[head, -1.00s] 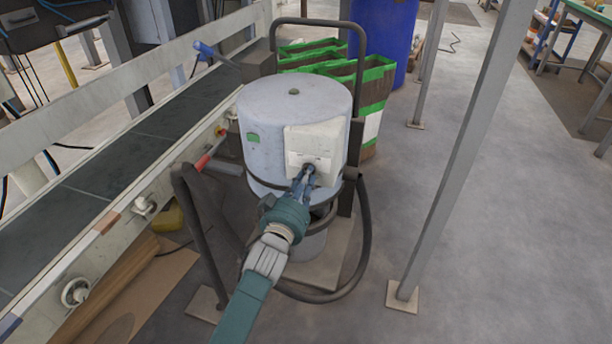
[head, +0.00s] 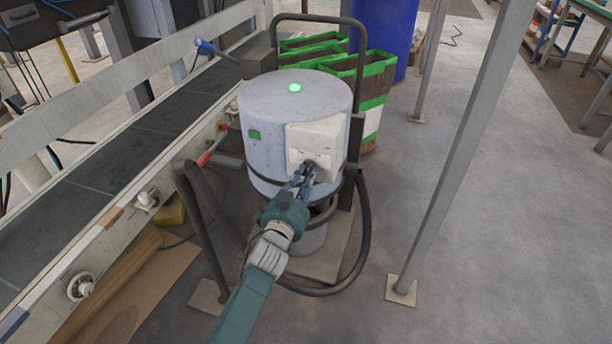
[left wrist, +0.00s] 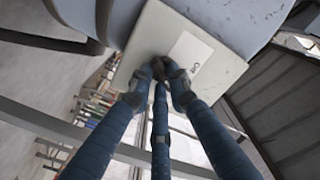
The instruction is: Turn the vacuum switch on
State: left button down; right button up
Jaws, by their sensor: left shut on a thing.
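The vacuum is a grey drum (head: 270,120) on a dark wheeled frame. A pale switch box (head: 318,138) is on its front side, and it also shows in the left wrist view (left wrist: 150,35). A small lamp (head: 295,88) on the drum's top glows green. My left gripper (head: 307,168) is at the box's lower part, its fingers shut on the switch knob (head: 310,162). In the left wrist view the fingertips (left wrist: 165,72) close around the dark knob, which they mostly hide, next to a pale label. My right gripper is not in view.
A conveyor (head: 110,175) with a metal side rail runs along the left. A dark hose (head: 365,230) loops at the vacuum's right. A grey post (head: 455,160) stands to the right. Green-edged bags (head: 372,95) and a blue drum (head: 383,35) are behind.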

pick_arm(q)
jog(key=shift+f, duration=0.1)
dwell(0.5)
jog(key=c, duration=1.6)
grip_release()
jog(key=shift+c, duration=0.2)
jog(key=v, duration=1.2)
